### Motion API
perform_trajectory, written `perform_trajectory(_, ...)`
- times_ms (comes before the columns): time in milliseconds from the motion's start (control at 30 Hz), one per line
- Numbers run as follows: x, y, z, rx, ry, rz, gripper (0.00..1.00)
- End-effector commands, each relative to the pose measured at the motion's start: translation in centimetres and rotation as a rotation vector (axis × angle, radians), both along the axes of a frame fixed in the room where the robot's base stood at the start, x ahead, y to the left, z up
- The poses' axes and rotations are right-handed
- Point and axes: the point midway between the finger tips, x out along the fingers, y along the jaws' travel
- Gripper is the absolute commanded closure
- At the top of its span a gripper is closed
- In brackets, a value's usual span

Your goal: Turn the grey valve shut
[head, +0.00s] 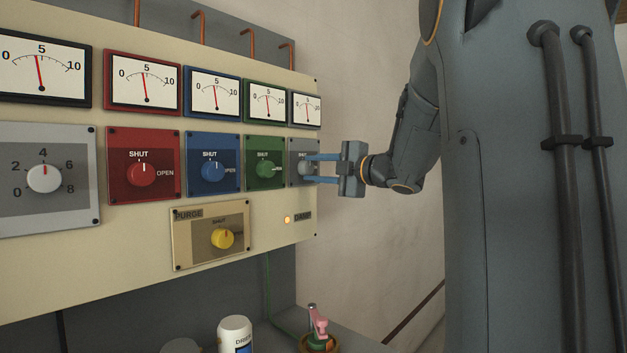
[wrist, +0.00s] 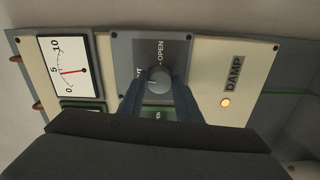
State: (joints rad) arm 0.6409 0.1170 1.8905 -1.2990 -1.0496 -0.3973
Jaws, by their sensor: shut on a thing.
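The grey valve (head: 303,168) is a round knob on a grey plate at the right end of the cream panel. In the wrist view the grey knob (wrist: 159,80) sits between my two blue fingers, with OPEN printed on its plate and the SHUT lettering partly hidden. My gripper (head: 309,169) reaches in from the right and is shut on this knob; it also shows in the wrist view (wrist: 159,88). I cannot tell for sure which way the knob's mark points.
Red (head: 141,173), blue (head: 213,171) and green (head: 265,169) valves sit left of the grey one. The yellow PURGE valve (head: 223,239) is below. A DAMP lamp (head: 287,219) glows amber. A white bottle (head: 235,335) stands below the panel.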

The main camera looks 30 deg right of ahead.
Motion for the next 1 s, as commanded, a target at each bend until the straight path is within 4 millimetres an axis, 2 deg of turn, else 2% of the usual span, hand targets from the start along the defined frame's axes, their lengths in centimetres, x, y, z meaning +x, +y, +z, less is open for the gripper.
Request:
perform_trajectory(300,0.01,0.04,-0.15,-0.103,-0.035,0.001,0.91)
perform_trajectory(833,-0.01,0.04,-0.08,-0.122,-0.042,0.001,0.91)
perform_trajectory(867,-0.01,0.04,-0.08,-0.121,-0.042,0.001,0.64)
perform_trajectory(933,-0.01,0.04,-0.07,-0.121,-0.042,0.001,0.52)
perform_trajectory(1000,-0.01,0.02,-0.05,-0.121,-0.043,0.001,0.50)
